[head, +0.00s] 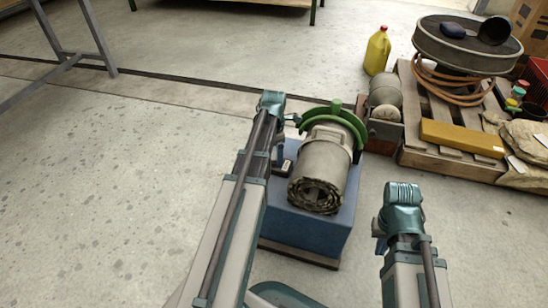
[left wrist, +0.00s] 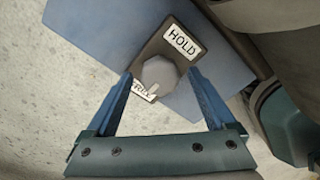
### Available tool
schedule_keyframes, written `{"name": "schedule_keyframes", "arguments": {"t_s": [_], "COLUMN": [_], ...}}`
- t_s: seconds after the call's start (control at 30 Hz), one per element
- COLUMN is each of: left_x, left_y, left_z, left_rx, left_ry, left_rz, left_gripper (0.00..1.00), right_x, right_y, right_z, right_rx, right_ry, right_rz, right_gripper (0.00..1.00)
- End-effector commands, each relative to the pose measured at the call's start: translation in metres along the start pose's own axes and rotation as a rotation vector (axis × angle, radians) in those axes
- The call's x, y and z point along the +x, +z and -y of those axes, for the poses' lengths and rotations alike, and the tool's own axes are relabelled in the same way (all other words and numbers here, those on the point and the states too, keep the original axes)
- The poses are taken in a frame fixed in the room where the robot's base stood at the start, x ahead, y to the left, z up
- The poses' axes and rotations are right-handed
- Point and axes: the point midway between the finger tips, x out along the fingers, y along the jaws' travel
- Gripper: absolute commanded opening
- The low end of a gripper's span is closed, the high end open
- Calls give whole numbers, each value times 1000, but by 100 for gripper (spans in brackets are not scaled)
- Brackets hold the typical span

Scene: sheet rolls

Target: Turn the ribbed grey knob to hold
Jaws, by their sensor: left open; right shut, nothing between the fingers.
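The grey knob (left wrist: 158,73) sits on a dark plate, its ribbing too small to make out. A white HOLD label (left wrist: 181,42) is above it to the right. A FREE label (left wrist: 141,91) is below it, partly covered, and a small pale mark on the knob's lower edge faces that label. My left gripper (left wrist: 161,77) is open, with one blue finger on each side of the knob; I cannot tell whether they touch it. In the head view my left gripper (head: 279,152) is at the left side of the blue base. My right gripper (head: 380,236) is shut and empty.
A pallet (head: 434,152) with a yellow bar (head: 461,138) and a yellow jug (head: 376,51) are at the back right.

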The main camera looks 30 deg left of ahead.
Motion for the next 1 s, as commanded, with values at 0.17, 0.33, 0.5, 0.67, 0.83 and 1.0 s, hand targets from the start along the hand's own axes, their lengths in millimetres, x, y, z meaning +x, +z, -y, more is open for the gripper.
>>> {"name": "schedule_keyframes", "arguments": {"t_s": [0.17, 0.33, 0.5, 0.67, 0.83, 1.0], "left_x": [-1, -1, -1, -1, -1, -1], "left_y": [0, 0, 0, 0, 0, 0], "left_z": [0, 0, 0, 0, 0, 0], "left_rx": [0, 0, 0, 0, 16, 84], "left_ry": [0, 0, 0, 0, 0, 0], "left_rz": [0, 0, 0, 0, 0, -1], "left_gripper": [87, 56, 26, 3, 3, 3], "right_x": [-1, -1, -1, -1, -1, -1], "right_y": [0, 0, 0, 0, 0, 0], "right_z": [0, 0, 0, 0, 0, 0], "right_rx": [0, 0, 0, 0, 0, 0], "right_ry": [0, 0, 0, 0, 0, 0], "right_rz": [0, 0, 0, 0, 0, 0], "right_gripper": [0, 0, 0, 0, 0, 0]}}
